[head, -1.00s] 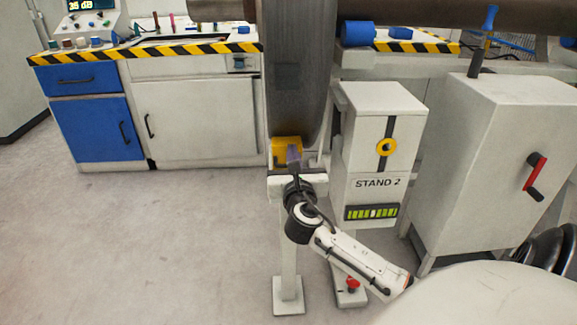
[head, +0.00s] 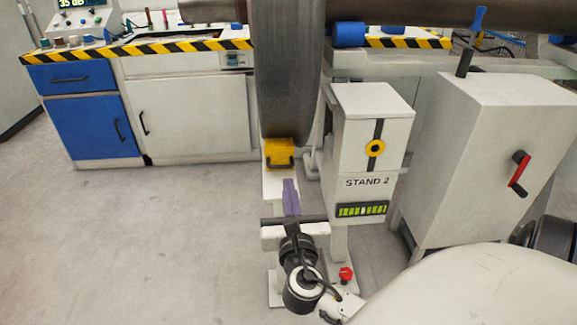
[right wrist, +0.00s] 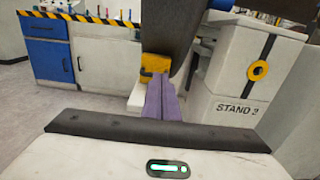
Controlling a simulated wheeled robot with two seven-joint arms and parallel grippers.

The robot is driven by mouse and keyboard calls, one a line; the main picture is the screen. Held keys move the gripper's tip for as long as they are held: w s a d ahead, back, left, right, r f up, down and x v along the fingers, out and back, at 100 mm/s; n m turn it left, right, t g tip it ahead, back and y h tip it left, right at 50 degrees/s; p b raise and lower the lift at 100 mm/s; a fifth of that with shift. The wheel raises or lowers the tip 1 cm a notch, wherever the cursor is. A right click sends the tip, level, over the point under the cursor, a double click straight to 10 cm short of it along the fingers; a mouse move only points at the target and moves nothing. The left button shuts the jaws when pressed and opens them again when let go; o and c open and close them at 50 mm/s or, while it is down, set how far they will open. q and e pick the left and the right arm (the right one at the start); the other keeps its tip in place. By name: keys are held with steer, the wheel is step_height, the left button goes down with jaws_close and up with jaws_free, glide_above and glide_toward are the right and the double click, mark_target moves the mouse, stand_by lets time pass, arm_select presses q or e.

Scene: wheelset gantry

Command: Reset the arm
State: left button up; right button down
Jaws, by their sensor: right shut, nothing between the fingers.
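My right gripper (head: 291,197) shows in the lower middle of the head view, with its purple fingers together and pointing away from me. It is shut and empty, and stands apart from the yellow block (head: 280,154) under the wheel (head: 285,75). In the right wrist view the purple fingers (right wrist: 161,98) lie side by side, in line with the yellow block (right wrist: 154,69) behind them. My left gripper is not in view.
The stand marked "STAND 2" (head: 365,184) is just right of my right gripper. A grey cabinet with a red crank (head: 520,174) is farther right. A workbench with a blue drawer cabinet (head: 85,128) is at the back left. The floor (head: 160,230) at left is clear.

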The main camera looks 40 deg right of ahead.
steer(key=shift+s+a, duration=0.1)
steer(key=shift+s, duration=0.05)
stand_by(0.5)
steer(key=s+a+f+m+g+y, duration=0.2)
steer(key=s+a+f+m+y, duration=0.25)
steer(key=a+f+m, duration=0.35)
steer(key=s+a+f+m+g+y, duration=0.2)
steer(key=s+a+f+m+y, duration=0.2)
steer(key=a+f+m+y, duration=0.4)
steer(key=s+a+f+m+y, duration=0.2)
steer(key=s+a+m, duration=0.4)
steer(key=a+m, duration=0.2)
arm_select(q)
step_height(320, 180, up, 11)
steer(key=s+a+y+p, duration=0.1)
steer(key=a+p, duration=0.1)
steer(key=p, duration=1.6)
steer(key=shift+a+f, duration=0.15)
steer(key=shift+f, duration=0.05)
arm_select(e)
step_height(320, 180, up, 11)
steer(key=s+m+g, duration=0.1)
steer(key=shift+s+d+m, duration=0.2)
steer(key=shift+d+m, duration=0.1)
steer(key=shift+m, duration=0.1)
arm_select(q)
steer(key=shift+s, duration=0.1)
